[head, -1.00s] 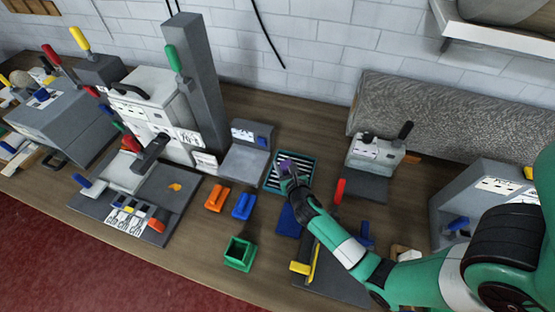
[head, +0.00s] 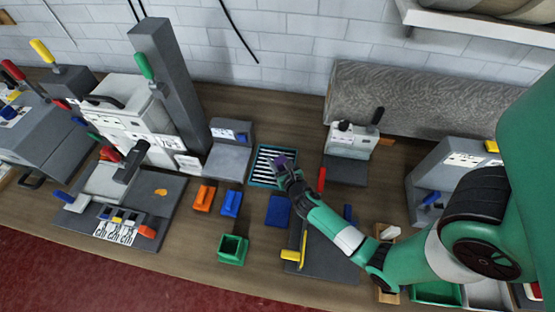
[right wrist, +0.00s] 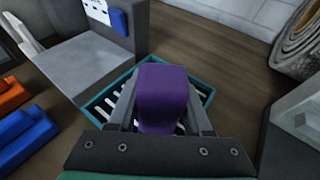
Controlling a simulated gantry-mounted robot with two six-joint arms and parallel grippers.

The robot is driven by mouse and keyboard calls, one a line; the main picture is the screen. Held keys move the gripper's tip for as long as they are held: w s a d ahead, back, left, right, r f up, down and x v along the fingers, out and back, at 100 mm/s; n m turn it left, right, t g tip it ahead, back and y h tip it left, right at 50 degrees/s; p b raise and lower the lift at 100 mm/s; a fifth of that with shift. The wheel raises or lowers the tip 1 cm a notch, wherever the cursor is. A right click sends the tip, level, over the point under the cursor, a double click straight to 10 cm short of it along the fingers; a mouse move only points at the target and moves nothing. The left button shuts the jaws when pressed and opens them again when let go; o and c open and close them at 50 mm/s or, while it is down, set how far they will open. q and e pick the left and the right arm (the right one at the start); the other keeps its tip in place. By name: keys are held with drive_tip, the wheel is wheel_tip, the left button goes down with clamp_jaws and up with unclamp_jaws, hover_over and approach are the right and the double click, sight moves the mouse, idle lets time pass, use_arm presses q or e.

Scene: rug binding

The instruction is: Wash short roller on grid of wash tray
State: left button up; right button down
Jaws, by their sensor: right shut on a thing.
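The wash tray (head: 262,179) is a teal-rimmed tray with a pale striped grid, and it lies on the bench near the middle of the head view. It also shows in the right wrist view (right wrist: 91,105), partly hidden behind my gripper. My right gripper (head: 282,163) is over the tray's right side, shut on a purple thing (right wrist: 161,95), which I take to be the short roller. The purple thing covers part of the grid, and I cannot tell whether it touches it. My left gripper is not in view.
Orange (head: 204,198) and blue (head: 231,203) blocks stand left of the tray. A green open box (head: 232,249) is in front. A blue pad (head: 278,211) lies close to my right arm. A grey machine (head: 350,140) and a rolled rug (head: 420,115) are behind at right.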

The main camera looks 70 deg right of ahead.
drive_tip(key=shift+w+a+r+b, duration=0.1)
drive_tip(key=shift+w+a+b, duration=0.05)
drive_tip(key=shift+w, duration=1.05)
drive_tip(key=shift+w+a+f+b, duration=0.1)
drive_tip(key=shift+w+a+b, duration=0.1)
drive_tip(key=shift+w, duration=0.95)
drive_tip(key=shift+w+a+r+b, duration=0.1)
drive_tip(key=shift+w+b, duration=0.05)
drive_tip(key=shift+w, duration=1.05)
drive_tip(key=shift+s+d+p, duration=0.15)
drive_tip(key=shift+s+p, duration=0.8)
drive_tip(key=shift+s, duration=1)
drive_tip(key=shift+s+d+p, duration=0.15)
drive_tip(key=shift+s+p, duration=0.25)
drive_tip(key=shift+p, duration=0.05)
drive_tip(key=shift+s+d+p, duration=0.1)
drive_tip(key=shift+s+p, duration=0.5)
drive_tip(key=shift+s, duration=0.85)
drive_tip(key=shift+w+f, duration=0.25)
drive_tip(key=shift+w, duration=0.25)
drive_tip(key=shift+w+a+r+b, duration=0.15)
drive_tip(key=shift+w+b, duration=0.1)
drive_tip(key=shift+w, duration=0.85)
drive_tip(key=shift+w+a+r+b, duration=0.1)
drive_tip(key=shift+w+b, duration=0.1)
drive_tip(key=shift+w, duration=0.9)
drive_tip(key=shift+w+a+r+b, duration=0.15)
drive_tip(key=shift+w+b, duration=0.1)
drive_tip(key=shift+w, duration=0.85)
drive_tip(key=shift+f, duration=0.1)
